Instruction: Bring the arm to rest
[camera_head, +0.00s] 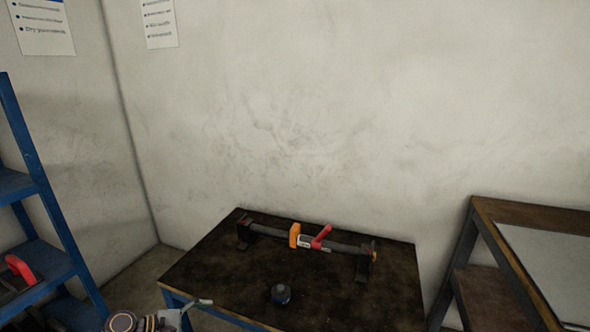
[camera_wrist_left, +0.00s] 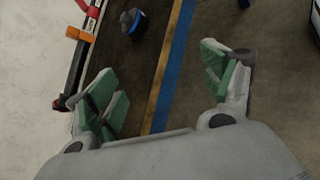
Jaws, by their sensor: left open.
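A dark tube (camera_head: 268,232) with an orange clamp (camera_head: 294,235) and a red lever (camera_head: 321,238) lies across two black supports on the dark tabletop (camera_head: 225,270). My left gripper (camera_head: 196,305) is at the bottom left of the head view, by the table's near left edge and mostly cut off. In the left wrist view my left gripper (camera_wrist_left: 165,88) is open, with green finger pads apart and nothing between them. The blue-edged table side passes behind the gap. The orange clamp (camera_wrist_left: 79,34) shows at upper left. My right gripper is not in view.
A small dark round part (camera_head: 281,293) stands near the table's front. A blue shelf rack (camera_head: 40,180) with a red-handled tool (camera_head: 20,268) is at left. A wooden-framed bench (camera_head: 500,208) is at right.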

